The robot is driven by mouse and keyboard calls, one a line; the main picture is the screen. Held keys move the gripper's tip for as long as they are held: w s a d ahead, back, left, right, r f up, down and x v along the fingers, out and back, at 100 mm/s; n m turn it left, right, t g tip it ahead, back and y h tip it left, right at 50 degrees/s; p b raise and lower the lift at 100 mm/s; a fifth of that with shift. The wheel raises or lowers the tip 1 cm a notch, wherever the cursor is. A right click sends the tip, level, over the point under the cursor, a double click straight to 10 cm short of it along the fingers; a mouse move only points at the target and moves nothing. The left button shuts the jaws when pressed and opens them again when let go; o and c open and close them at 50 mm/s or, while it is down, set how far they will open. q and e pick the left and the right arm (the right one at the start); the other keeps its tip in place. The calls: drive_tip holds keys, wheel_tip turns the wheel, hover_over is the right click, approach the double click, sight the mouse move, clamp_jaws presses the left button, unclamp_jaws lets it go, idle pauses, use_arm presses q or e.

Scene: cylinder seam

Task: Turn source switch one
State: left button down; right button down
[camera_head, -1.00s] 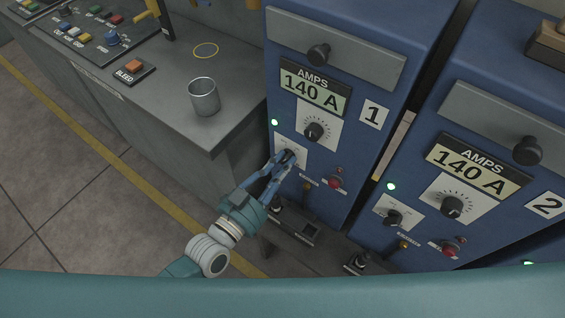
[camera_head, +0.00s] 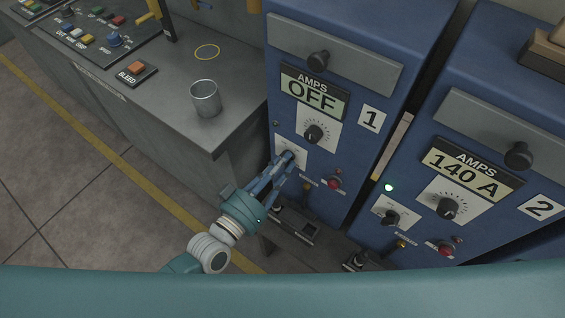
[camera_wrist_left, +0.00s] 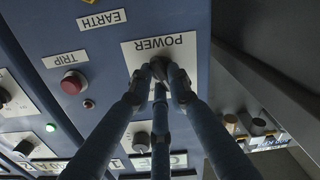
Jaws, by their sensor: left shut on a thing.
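Source one is the blue cabinet (camera_head: 345,110) marked 1. Its AMPS display (camera_head: 314,93) reads OFF, and the small lamp at its left edge is dark. My left gripper (camera_head: 284,160) is at the lower left of this cabinet. Its fingers are closed around the black switch knob on the white POWER plate, which shows in the left wrist view (camera_wrist_left: 187,50). The knob (camera_wrist_left: 158,69) is mostly hidden by the fingers. My right gripper is not in view.
Source two (camera_head: 490,110) stands to the right, its display (camera_head: 465,173) at 140 A and its green lamp lit. A grey bench with a metal cup (camera_head: 205,98) is at left. A red TRIP button (camera_wrist_left: 73,82) sits near the POWER plate.

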use_arm(q)
drive_tip(key=shift+n, duration=0.7)
drive_tip(key=c, duration=1.6)
unclamp_jaws()
drive_tip(key=shift+c, duration=0.2)
drive_tip(key=v, duration=1.2)
